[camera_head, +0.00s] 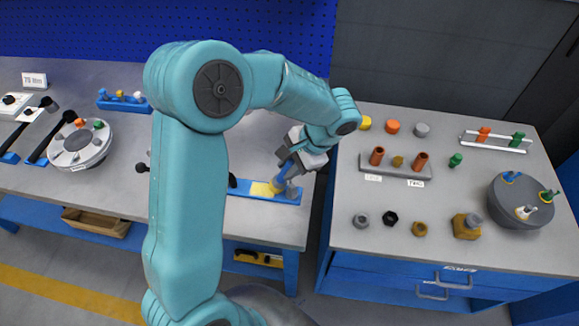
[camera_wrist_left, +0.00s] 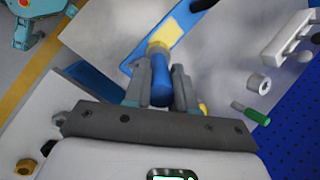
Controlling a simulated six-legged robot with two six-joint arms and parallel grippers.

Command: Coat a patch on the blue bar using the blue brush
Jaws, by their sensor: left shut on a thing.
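My left gripper (camera_head: 286,172) is shut on the blue brush (camera_wrist_left: 160,86) and points down over that end. In the left wrist view the brush's blue handle sits between the two fingers (camera_wrist_left: 160,82). I cannot tell whether the tip touches the bar. My right gripper is not in view.
A grey disc fixture (camera_head: 80,150) and black-handled tools stand at the left. The right bench holds a grey block with copper-coloured cylinders (camera_head: 396,167), several loose nuts and a dark round fixture (camera_head: 520,205). A gap separates the benches. My left arm hides part of the left bench.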

